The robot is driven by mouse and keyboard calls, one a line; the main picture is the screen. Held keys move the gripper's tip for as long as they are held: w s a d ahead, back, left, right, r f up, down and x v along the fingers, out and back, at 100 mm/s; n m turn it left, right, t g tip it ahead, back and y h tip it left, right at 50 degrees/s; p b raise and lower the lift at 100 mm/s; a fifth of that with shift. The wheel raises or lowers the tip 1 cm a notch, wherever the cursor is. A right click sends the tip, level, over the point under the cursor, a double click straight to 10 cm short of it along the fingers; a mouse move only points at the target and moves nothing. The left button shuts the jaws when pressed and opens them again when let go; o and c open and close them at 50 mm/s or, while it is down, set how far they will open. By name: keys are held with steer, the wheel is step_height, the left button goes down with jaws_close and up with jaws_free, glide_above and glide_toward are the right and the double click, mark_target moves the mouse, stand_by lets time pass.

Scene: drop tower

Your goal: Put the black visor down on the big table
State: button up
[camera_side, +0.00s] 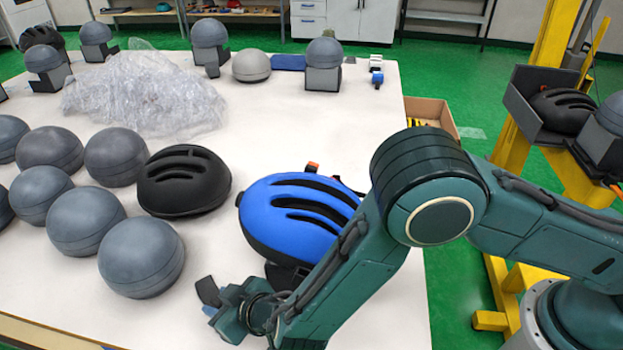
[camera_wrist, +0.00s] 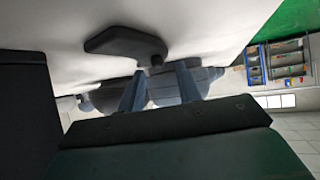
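The black visor (camera_side: 208,291) is a small dark curved piece at the tip of my gripper, over the white top of the big table (camera_side: 340,120). In the wrist view the visor (camera_wrist: 125,43) shows against the white tabletop, just beyond the fingertips. My gripper (camera_side: 222,304) is low near the table's front part. In the wrist view its two blue-grey fingers (camera_wrist: 160,70) stand apart with a gap between them, and the visor does not look clamped. Whether the visor lies flat on the table or touches a finger is hard to tell.
A blue helmet (camera_side: 290,218) stands close behind my gripper, and a black helmet (camera_side: 183,181) lies further left. Several grey head forms (camera_side: 140,257) crowd the left side. Clear plastic wrap (camera_side: 145,93) lies at the back. The tabletop between the black helmet and my gripper is bare.

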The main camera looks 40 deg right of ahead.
steer(key=shift+s+d+r, duration=0.1)
steer(key=shift+s+r, duration=0.1)
steer(key=shift+s, duration=0.1)
steer(key=shift+v, duration=1)
step_height(320, 180, up, 7)
steer(key=shift+w, duration=0.15)
